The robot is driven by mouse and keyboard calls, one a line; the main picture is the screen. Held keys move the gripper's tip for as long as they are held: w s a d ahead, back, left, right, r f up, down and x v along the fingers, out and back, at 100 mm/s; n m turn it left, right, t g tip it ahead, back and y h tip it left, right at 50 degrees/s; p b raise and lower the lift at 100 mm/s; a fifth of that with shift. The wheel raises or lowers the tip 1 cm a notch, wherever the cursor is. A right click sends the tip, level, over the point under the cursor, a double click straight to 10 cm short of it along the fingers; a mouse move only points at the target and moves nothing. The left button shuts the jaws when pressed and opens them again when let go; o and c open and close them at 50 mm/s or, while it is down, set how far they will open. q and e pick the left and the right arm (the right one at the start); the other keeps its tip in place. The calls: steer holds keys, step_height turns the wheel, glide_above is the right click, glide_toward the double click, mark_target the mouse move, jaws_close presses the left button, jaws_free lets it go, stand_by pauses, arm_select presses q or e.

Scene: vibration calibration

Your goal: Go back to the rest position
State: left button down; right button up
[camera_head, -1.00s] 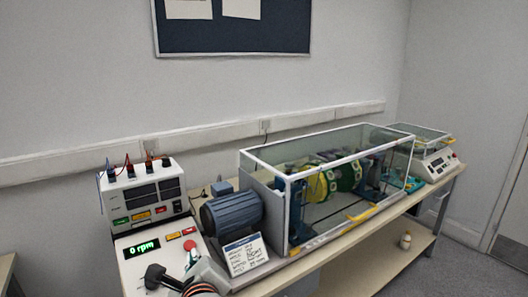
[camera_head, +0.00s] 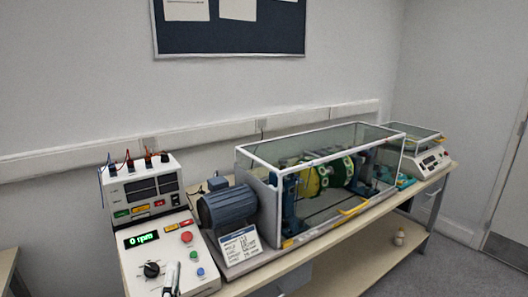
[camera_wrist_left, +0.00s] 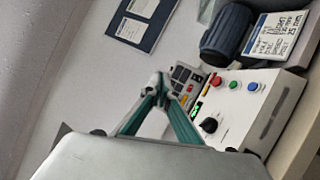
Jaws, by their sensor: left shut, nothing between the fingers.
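My left gripper (camera_head: 171,280) shows at the bottom edge of the head view, in front of the lower part of the white control box (camera_head: 207,281). Only a small part of it is in the picture. In the left wrist view its green and grey fingers (camera_wrist_left: 158,84) meet at the tips, shut and empty. The control box has a green "0 rpm" display (camera_head: 142,239), a black knob (camera_head: 151,269), and red, green and blue buttons. My right gripper is not in view.
A blue-grey motor (camera_head: 229,206) and a printed card (camera_head: 240,247) stand right of the control box. A glass-walled case (camera_head: 262,207) covers a green and yellow rotor (camera_head: 328,175). A second instrument (camera_head: 430,162) is at the bench's far end.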

arm_select(q)
steer(key=s+d+f+m+g+h, duration=0.1)
steer(key=d+f+m+g+h, duration=0.15)
steer(key=f+m, duration=0.35)
steer(key=s+d+f+m+g+h, duration=0.1)
steer(key=s+d+f+m+h, duration=0.1)
steer(key=f+m+h, duration=0.3)
steer(key=s+a+f+m+g, duration=0.2)
steer(key=s+f+m+g, duration=0.1)
steer(key=f, duration=0.5)
steer(key=s+a+f+m+g+y, duration=0.1)
steer(key=s+a+f+m+g, duration=0.1)
steer(key=s+f+m, duration=0.3)
steer(key=s+a+f+m+g+y, duration=0.1)
steer(key=s+f+m+g, duration=0.2)
steer(key=f, duration=0.9)
steer(key=s+m, duration=0.1)
steer(key=m, duration=0.1)
steer(key=shift+s+a+f+m+g, duration=0.15)
steer(key=shift+a+m+g, duration=0.2)
steer(key=shift+a+m, duration=0.05)
steer(key=c, duration=2.8)
jaws_free()
